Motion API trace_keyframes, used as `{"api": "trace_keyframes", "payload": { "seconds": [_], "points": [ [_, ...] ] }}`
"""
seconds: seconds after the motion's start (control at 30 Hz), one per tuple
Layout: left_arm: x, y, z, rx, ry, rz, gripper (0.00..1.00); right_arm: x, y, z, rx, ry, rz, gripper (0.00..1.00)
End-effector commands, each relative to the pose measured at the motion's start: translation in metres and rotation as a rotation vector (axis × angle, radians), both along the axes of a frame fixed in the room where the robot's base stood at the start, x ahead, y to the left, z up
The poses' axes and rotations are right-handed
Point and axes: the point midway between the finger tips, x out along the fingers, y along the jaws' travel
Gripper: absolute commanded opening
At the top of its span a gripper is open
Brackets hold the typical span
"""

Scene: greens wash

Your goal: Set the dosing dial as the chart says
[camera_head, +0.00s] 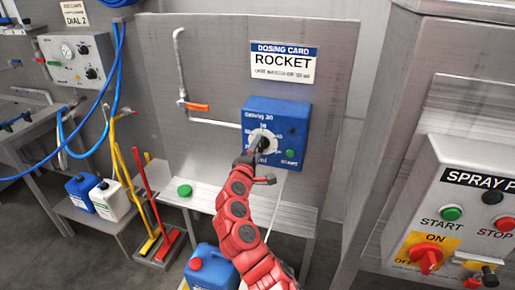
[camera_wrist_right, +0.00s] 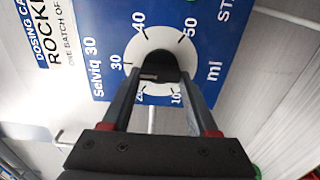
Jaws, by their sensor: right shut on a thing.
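The blue dosing box (camera_head: 296,120), labelled "Selviq 30", is on the steel panel. Its white dial face (camera_wrist_right: 150,42) has marks from 10 to 50 and "ml" beside it. My right gripper (camera_head: 258,146) is shut on the black dial knob (camera_wrist_right: 158,64), with one finger on each side in the right wrist view. The knob's pointer is not clear, so I cannot tell its setting. The dosing card (camera_head: 283,63) above the box reads "ROCKET"; its small line is too fine to read fully. My left gripper is not in view.
A green button (camera_head: 290,153) is on the box beside the dial. A pipe with an orange lever (camera_head: 196,107) runs left of it. A steel ledge (camera_head: 225,197) lies below. The spray control box (camera_head: 462,195) stands at right; another dial panel (camera_head: 72,62) is at left.

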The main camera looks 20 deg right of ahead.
Motion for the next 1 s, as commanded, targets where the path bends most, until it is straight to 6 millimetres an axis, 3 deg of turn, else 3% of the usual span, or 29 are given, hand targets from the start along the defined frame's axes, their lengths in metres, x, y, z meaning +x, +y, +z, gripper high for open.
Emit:
{"api": "trace_keyframes", "payload": {
  "seconds": [0.17, 0.2, 0.33, 0.73, 1.0],
  "points": [
    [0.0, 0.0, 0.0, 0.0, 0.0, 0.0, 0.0, 0.0, 0.001, -0.001, 0.003, 0.002, 0.002, 0.04],
    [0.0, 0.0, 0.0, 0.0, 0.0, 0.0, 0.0, 0.0, 0.001, -0.001, 0.002, 0.001, 0.002, 0.67],
    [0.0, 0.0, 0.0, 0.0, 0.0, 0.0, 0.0, 0.0, 0.001, -0.001, 0.002, 0.001, 0.002, 0.9],
    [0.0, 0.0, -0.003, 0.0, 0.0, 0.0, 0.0, -0.004, 0.003, -0.001, 0.002, -0.001, 0.0, 0.9],
    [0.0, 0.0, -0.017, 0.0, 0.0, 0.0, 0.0, -0.039, 0.029, -0.004, 0.0, -0.002, 0.006, 0.9]
  ]
}}
